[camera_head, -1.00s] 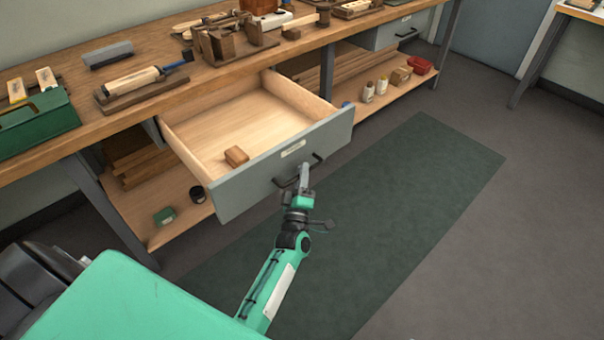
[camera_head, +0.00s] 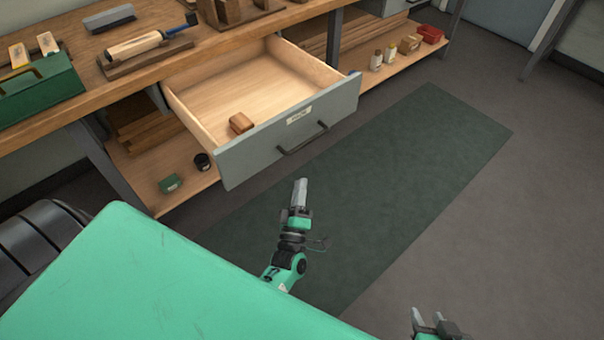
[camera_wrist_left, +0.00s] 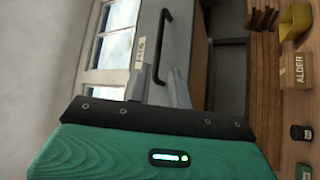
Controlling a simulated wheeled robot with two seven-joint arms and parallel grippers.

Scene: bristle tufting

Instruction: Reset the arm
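My left gripper (camera_head: 300,183) is in front of the drawer, below its handle (camera_head: 303,140) in the head view, and apart from it. The grey-fronted drawer (camera_head: 255,148) stands pulled open. A small brown wooden block (camera_head: 241,123) lies inside it.
The workbench (camera_head: 75,115) carries a green toolbox (camera_head: 40,88) and wooden tools. Its lower shelf (camera_head: 145,190) holds a green box (camera_head: 170,183), a dark jar (camera_head: 202,161) and planks. The floor around the green mat (camera_head: 400,160) is clear.

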